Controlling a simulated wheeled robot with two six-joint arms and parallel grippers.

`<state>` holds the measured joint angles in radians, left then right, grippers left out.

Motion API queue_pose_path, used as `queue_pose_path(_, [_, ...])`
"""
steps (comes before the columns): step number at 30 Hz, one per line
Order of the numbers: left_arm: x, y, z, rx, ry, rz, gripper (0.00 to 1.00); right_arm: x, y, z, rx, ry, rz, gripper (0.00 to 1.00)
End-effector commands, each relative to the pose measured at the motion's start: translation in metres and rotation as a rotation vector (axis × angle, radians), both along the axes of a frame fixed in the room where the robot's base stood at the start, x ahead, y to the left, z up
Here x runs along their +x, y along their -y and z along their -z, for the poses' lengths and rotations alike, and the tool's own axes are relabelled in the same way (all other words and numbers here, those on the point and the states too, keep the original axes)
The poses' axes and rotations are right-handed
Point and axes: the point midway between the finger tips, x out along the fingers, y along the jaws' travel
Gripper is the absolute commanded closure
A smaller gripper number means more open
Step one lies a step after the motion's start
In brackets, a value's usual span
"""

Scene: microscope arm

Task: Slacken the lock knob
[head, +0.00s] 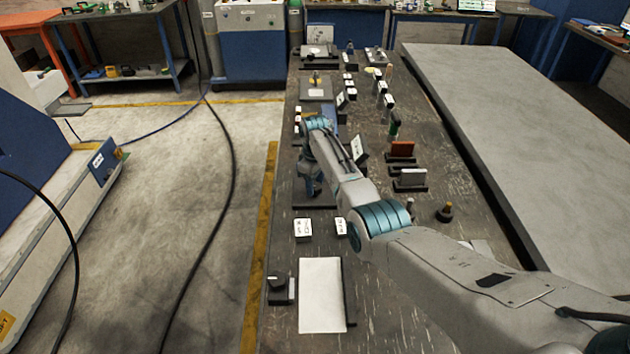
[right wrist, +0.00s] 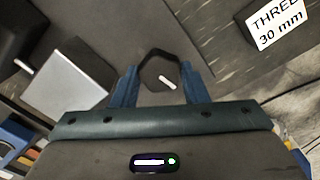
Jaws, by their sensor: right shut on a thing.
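My right gripper (head: 313,190) points down at the left side of the dark bench, below the end of my right arm. In the right wrist view its two blue fingers (right wrist: 163,75) are closed around a small dark knob (right wrist: 160,72) with a short white mark on it. I take this to be the lock knob; the fingers and dark pads hide its sides. In the head view my arm and gripper hide the knob. My left gripper is not in view.
A "THREE 30 mm" label block (right wrist: 277,25) is at the upper right of the wrist view, and a grey plate (right wrist: 68,80) is at the left. On the bench, a white sheet (head: 321,300) lies in front, a dark block (head: 278,290) stands beside it, and several labelled blocks stand farther back.

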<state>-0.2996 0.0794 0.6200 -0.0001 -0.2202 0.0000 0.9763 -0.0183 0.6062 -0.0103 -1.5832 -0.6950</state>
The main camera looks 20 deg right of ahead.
Motion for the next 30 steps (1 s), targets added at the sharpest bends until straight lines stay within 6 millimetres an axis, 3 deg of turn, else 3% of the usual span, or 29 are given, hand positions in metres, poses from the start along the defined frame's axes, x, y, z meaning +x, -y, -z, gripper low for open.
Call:
queue_pose_path(9, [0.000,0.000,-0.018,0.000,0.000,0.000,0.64,0.000,0.000,-0.003,0.000,0.000,-0.293,0.83])
queue_pose_path(30, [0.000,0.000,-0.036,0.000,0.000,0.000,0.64,0.000,0.000,-0.001,0.000,0.001,-0.936,0.83])
